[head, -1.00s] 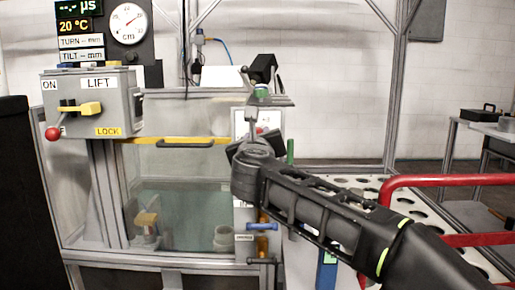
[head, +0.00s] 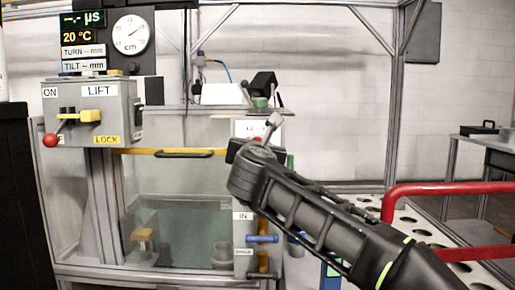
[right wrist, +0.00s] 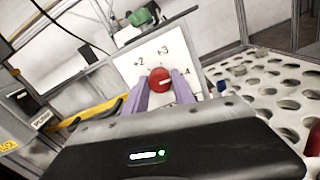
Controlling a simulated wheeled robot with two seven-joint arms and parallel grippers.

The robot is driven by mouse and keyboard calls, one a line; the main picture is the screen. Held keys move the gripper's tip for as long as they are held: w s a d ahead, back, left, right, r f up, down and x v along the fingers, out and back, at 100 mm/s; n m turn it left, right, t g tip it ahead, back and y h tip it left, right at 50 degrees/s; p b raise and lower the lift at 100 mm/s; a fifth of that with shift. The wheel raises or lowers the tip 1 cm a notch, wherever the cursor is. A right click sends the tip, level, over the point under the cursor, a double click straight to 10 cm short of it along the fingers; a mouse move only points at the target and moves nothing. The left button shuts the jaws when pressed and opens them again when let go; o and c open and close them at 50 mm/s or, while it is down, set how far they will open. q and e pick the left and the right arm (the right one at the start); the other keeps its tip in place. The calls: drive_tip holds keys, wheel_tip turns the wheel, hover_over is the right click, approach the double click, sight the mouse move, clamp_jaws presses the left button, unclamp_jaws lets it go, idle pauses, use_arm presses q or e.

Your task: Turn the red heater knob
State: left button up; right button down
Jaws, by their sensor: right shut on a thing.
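The red heater knob (right wrist: 160,80) is round with a white mark and sits on a white plate (right wrist: 131,68) with printed labels such as +2 and +3. My right gripper (right wrist: 160,83) has its two purple-grey fingers on either side of the knob, shut on it. My left gripper is not in view.
The tank (head: 180,200) stands left of my right arm. A grey LIFT box (head: 92,112) with a red-ball lever is at left. Blue handle (head: 262,239) sits below my wrist. A red rail (head: 450,187) and perforated white table (head: 425,232) are at right.

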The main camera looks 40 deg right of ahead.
drive_tip(key=shift+f, duration=0.1)
drive_tip(key=c, duration=1.1)
unclamp_jaws()
drive_tip(key=shift+o, duration=0.2)
drive_tip(key=v, duration=0.7)
drive_tip(key=shift+s+a+p, duration=0.25)
drive_tip(key=shift+s+p, duration=0.05)
drive_tip(key=shift+p, duration=0.05)
